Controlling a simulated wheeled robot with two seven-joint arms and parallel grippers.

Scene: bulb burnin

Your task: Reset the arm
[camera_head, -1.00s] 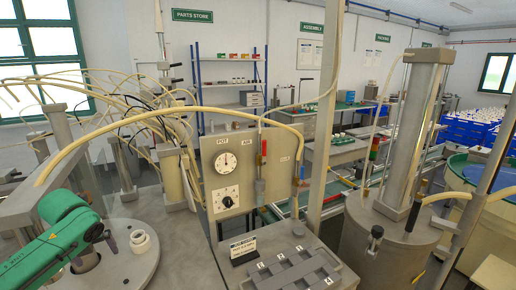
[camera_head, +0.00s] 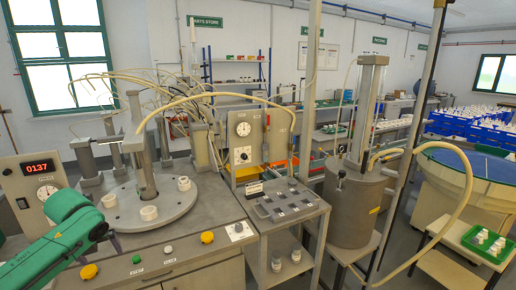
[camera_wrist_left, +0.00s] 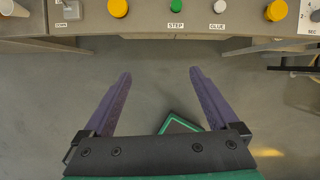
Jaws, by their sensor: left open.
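My left arm (camera_head: 62,232), green, comes in from the left of the head view, in front of the bench with the round turntable (camera_head: 125,215). Its gripper is hardly visible there. In the left wrist view my left gripper (camera_wrist_left: 160,78) shows two purple fingers spread wide apart, with nothing between them. My right gripper is in neither view.
The bench panel carries yellow buttons (camera_head: 207,237) and a green button (camera_wrist_left: 176,6). White cups (camera_head: 149,213) sit on the turntable. A grey cart (camera_head: 280,208) and a metal cylinder (camera_head: 355,205) stand to the right. A green-edged dark object (camera_wrist_left: 180,125) lies below the fingers.

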